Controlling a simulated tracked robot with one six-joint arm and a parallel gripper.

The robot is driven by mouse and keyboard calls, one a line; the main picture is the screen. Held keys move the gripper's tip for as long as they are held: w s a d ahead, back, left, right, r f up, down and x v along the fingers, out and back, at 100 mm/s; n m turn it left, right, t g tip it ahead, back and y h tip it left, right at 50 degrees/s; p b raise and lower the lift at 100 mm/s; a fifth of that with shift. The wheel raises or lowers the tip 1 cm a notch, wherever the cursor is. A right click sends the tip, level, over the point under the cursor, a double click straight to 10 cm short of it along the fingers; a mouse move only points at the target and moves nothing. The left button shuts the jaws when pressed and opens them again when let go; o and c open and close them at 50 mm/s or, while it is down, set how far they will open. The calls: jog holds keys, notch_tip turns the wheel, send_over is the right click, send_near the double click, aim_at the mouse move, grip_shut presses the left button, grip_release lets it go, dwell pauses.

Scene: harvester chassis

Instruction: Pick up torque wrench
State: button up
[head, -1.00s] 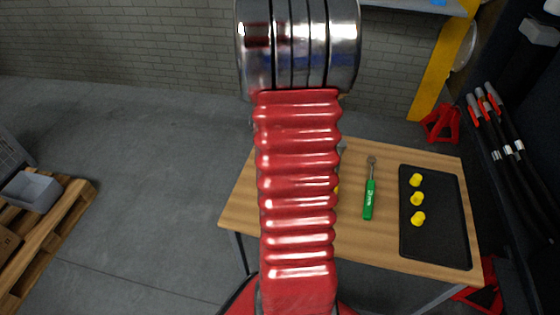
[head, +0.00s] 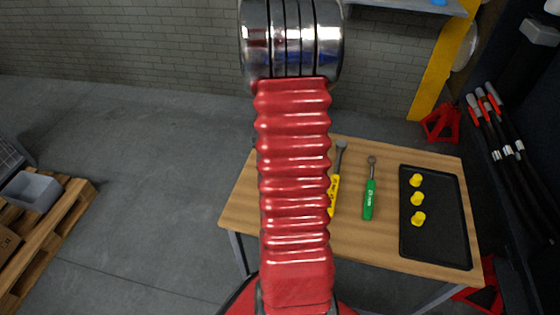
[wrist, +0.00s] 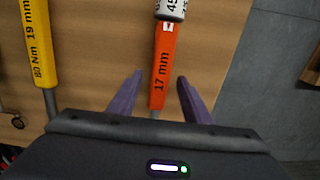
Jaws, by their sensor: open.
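Several long-handled wrenches lie on the wooden table. In the wrist view, an orange torque wrench (wrist: 162,66) marked "17 mm", with a white scale collar, lies between the two purple fingers of my gripper (wrist: 160,77). The fingers are open, one on each side of it, with gaps on both sides. A yellow torque wrench (wrist: 40,45) marked "19 mm" and "80 Nm" lies to its left. In the head view, the yellow wrench (head: 334,185) shows beside my red arm, and a green wrench (head: 369,195) lies to its right. The arm hides the orange wrench and my gripper there.
A black tray (head: 435,240) with yellow pieces (head: 417,199) lies at the table's right. The wooden table (head: 380,250) has bare room around the wrenches. A pallet with a grey bin (head: 33,191) stands at the far left. Black cables hang at the right.

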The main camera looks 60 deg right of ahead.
jog(key=shift+f, duration=0.25)
jog(key=shift+c, duration=0.7)
grip_shut()
jog(key=shift+r, duration=0.1)
